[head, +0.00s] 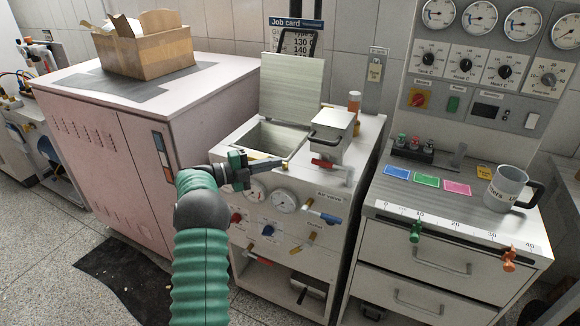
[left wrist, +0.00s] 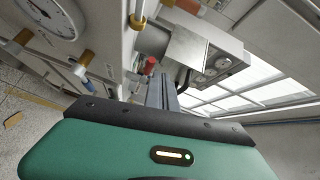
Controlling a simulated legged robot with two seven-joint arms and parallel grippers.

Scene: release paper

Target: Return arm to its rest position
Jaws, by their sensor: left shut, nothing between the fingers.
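My left arm, in a green ribbed sleeve, rises from the bottom of the head view. My left gripper (head: 268,164) is shut and empty, in front of the machine (head: 320,195) with the open lid (head: 291,86). In the head view it overlaps the machine's front upper edge, and I cannot tell whether it touches. In the left wrist view the gripper's fingers (left wrist: 160,92) point away together over the green gripper body. My right gripper is not in view.
A pink cabinet (head: 130,120) with an open cardboard box (head: 145,52) stands left. Gauges (head: 285,201) and colored valve handles (head: 323,217) jut from the machine's front. A drawer bench (head: 450,235) with a grey mug (head: 507,188) stands right.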

